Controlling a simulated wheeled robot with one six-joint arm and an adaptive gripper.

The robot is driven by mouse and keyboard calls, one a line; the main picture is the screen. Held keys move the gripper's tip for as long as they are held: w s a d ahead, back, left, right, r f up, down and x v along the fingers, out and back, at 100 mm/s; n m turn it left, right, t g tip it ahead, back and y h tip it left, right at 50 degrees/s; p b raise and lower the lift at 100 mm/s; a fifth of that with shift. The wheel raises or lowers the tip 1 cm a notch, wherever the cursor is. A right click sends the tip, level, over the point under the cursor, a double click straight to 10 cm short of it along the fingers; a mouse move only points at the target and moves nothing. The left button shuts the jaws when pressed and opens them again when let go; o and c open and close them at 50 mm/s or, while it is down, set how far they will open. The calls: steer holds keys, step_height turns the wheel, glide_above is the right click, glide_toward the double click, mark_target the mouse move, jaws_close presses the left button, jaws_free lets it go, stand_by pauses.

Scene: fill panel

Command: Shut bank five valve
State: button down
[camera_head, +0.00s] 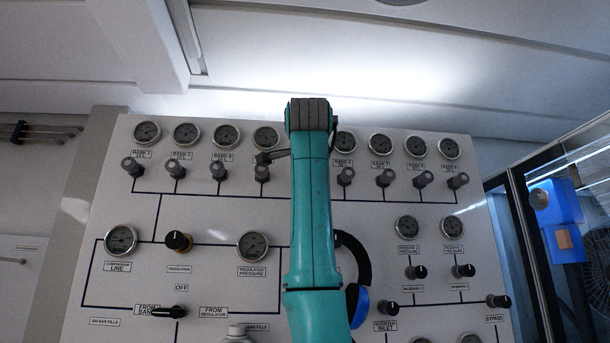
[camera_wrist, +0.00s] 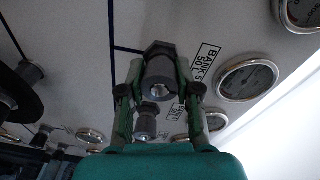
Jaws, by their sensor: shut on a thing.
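The bank five valve (camera_wrist: 159,72) is a dark grey knob on the white panel, beside a label (camera_wrist: 205,62) that seems to read BANK 5. In the wrist view my gripper (camera_wrist: 160,92) has one finger on each side of this knob and is shut on it. The knob's turn position cannot be read. In the head view my teal arm hides this knob; a dark part of my gripper (camera_head: 273,156) shows left of the arm. The gauge beside the valve (camera_wrist: 246,80) shows in the wrist view.
Similar bank knobs stand close on both sides, such as the left neighbour (camera_head: 262,172) and right neighbour (camera_head: 346,176). Below are a regulator knob (camera_head: 178,241), a black selector handle (camera_head: 168,312) and a black-and-blue curved object (camera_head: 357,280). A glass-fronted cabinet (camera_head: 530,255) stands at right.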

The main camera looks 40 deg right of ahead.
steer(key=shift+w+a, duration=0.15)
steer(key=shift+a, duration=0.05)
steer(key=c, duration=0.8)
jaws_free()
steer(key=shift+a, duration=0.1)
steer(key=v, duration=1.1)
steer(key=shift+s+a, duration=0.2)
steer(key=shift+s, duration=0.15)
